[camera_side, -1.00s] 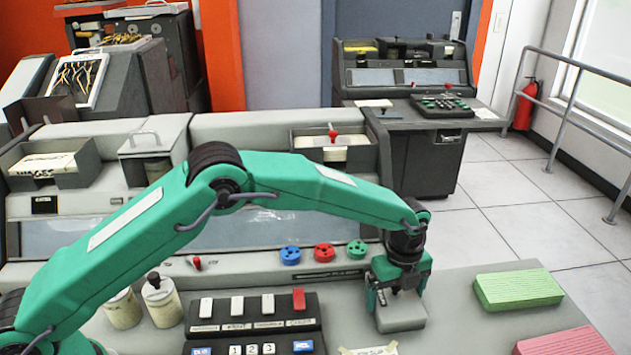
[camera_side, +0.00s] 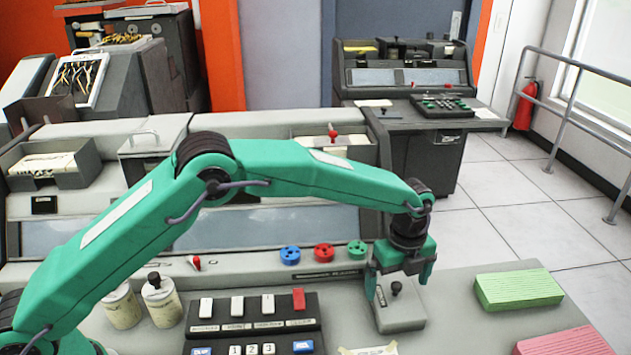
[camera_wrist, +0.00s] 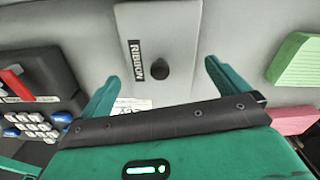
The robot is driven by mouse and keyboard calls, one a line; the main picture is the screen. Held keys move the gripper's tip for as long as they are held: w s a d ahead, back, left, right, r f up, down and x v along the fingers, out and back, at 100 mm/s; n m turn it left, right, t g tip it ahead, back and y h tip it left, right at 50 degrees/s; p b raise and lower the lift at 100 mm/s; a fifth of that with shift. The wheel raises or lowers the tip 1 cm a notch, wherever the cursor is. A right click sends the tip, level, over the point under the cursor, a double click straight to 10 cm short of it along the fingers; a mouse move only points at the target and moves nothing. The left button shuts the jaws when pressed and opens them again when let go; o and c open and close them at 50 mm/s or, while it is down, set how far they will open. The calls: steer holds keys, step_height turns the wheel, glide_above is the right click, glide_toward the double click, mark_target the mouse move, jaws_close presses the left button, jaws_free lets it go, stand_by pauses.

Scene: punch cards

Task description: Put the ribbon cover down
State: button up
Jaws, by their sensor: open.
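The ribbon cover (camera_side: 400,316) is a grey plate with a small dark knob on top. It lies flat on the desk in the side view. In the wrist view the ribbon cover (camera_wrist: 180,35) carries a black "RIBBON" label beside its knob. My gripper (camera_side: 398,288) is open above the cover, with its green fingers on either side of the knob and apart from it. In the wrist view my gripper (camera_wrist: 160,75) also shows spread fingers with the knob between them. Whether the fingertips touch the plate I cannot tell.
A keypad (camera_side: 255,325) with white and red switches stands left of the cover. Green cards (camera_side: 518,290) and pink cards (camera_side: 565,342) lie to the right. Blue, red and green spools (camera_side: 323,253) sit behind. Two jars (camera_side: 162,302) stand at the left.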

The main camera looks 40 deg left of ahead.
mark_target(394, 284)
step_height(394, 284, up, 8)
steer(key=shift+r, duration=0.15)
stand_by(0.6)
steer(key=s+a+r+n+t, duration=0.1)
steer(key=s+a+r+n, duration=0.45)
steer(key=a+r, duration=0.3)
steer(key=s+a+r+n+t, duration=0.2)
steer(key=s+a+r+n, duration=0.4)
steer(key=a, duration=0.4)
steer(key=s+a+f+n+t, duration=0.1)
steer(key=s+a+n, duration=0.4)
steer(key=s, duration=0.4)
steer(key=s+a+f+n+t, duration=0.1)
steer(key=s+a+f+n, duration=0.1)
steer(key=s+a+n, duration=0.3)
steer(key=s+n, duration=0.3)
steer(key=s, duration=0.1)
steer(key=shift+s+a+t, duration=0.3)
steer(key=shift+s+a, duration=0.1)
